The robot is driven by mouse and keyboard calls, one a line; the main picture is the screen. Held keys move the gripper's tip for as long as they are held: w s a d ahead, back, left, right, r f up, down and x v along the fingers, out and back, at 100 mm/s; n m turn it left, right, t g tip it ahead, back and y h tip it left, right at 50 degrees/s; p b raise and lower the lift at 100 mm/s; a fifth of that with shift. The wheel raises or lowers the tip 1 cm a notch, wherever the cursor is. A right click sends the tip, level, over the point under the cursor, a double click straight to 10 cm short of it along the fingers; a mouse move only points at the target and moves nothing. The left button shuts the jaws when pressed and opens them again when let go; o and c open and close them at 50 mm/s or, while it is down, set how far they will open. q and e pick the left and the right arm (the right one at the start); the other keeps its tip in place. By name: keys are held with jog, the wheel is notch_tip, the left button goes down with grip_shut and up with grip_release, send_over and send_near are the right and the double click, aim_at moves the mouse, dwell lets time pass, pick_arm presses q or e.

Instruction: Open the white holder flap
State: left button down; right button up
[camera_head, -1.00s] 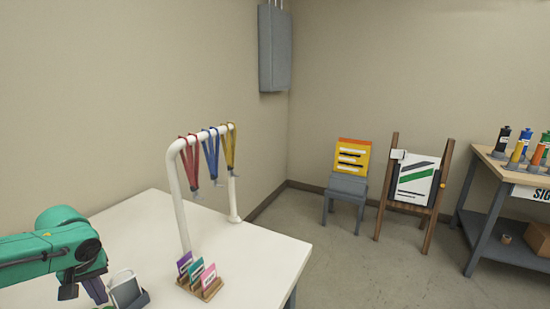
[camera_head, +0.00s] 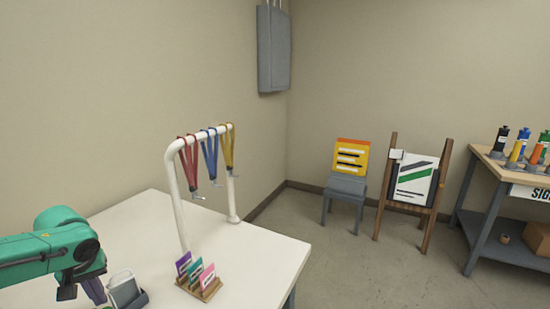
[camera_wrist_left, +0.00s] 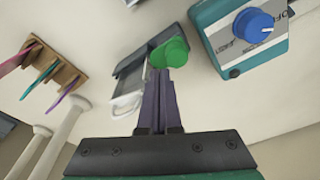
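The white holder (camera_head: 124,291) stands in a grey base at the bottom left of the head view, on the white table. In the left wrist view the white holder (camera_wrist_left: 128,92) lies just left of the fingers. A green round knob or cap (camera_wrist_left: 171,52) is at the fingertips, beside the holder's grey part; I cannot tell whether they touch. In the head view the left gripper (camera_head: 98,293) is low beside the holder. My right gripper is not in view.
A teal box with a blue dial (camera_wrist_left: 253,24) is right of the fingers in the wrist view. A wooden card rack (camera_head: 208,290) stands right of the holder. Behind it a white rail (camera_head: 179,215) carries several lanyards. The table's right part (camera_head: 270,255) is bare.

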pick_arm(q)
jog(key=shift+w, duration=0.1)
dwell(0.4)
jog(key=shift+w+d, duration=0.2)
jog(key=shift+w, duration=0.1)
jog(key=shift+r, duration=0.15)
